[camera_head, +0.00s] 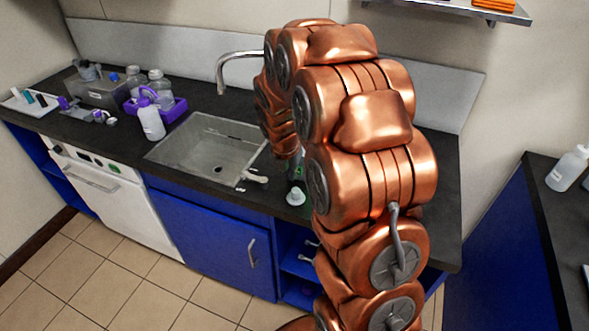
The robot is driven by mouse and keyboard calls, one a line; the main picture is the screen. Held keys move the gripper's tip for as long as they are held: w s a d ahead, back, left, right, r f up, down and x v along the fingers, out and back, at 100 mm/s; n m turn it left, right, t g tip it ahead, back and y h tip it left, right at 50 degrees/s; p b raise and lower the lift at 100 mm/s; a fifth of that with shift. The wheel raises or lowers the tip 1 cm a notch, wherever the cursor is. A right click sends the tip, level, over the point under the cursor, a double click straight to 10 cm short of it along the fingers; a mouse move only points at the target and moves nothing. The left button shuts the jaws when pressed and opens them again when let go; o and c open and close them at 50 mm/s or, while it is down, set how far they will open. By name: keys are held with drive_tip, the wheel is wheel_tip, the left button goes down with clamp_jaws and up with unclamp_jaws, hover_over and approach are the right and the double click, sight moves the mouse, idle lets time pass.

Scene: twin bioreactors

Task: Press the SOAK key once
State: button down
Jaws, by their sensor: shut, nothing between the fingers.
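The white washer-like front (110,200) stands under the counter at the left, with a handle across its door. A row of small dark keys or knobs (99,163) runs along its top strip. Their labels are too small to read, so I cannot tell which one is SOAK. My copper arm fills the middle right of the view and bends down over the counter, right of the sink. My gripper (296,178) is small and dark at the arm's end, shut and mostly hidden by the arm. It is well to the right of the panel and apart from it.
A steel sink (210,150) with a faucet (240,55) lies between my arm and the washer. A white bottle (151,122), a purple rack (172,110) and a grey bin (97,92) stand on the dark counter. The tiled floor (100,275) in front is clear.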

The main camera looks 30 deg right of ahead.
drive_tip(key=shift+s+a, duration=0.4)
drive_tip(key=shift+a, duration=0.35)
drive_tip(key=b+v, duration=0.2)
drive_tip(key=v, duration=0.8)
drive_tip(key=shift+b, duration=0.3)
drive_tip(key=shift+s+f, duration=0.1)
drive_tip(key=shift+s, duration=0.05)
drive_tip(key=s+a+m+g, duration=0.1)
drive_tip(key=s+a+m, duration=0.3)
drive_tip(key=s+m, duration=0.4)
drive_tip(key=s+a+m+g+y, duration=0.1)
drive_tip(key=s+a+m, duration=0.3)
drive_tip(key=s+m, duration=0.4)
drive_tip(key=s+a+m+g+y, duration=0.1)
drive_tip(key=s+a+m, duration=0.4)
drive_tip(key=s+m, duration=0.4)
drive_tip(key=s+f, duration=0.1)
drive_tip(key=s, duration=0.3)
drive_tip(key=shift+s, duration=0.4)
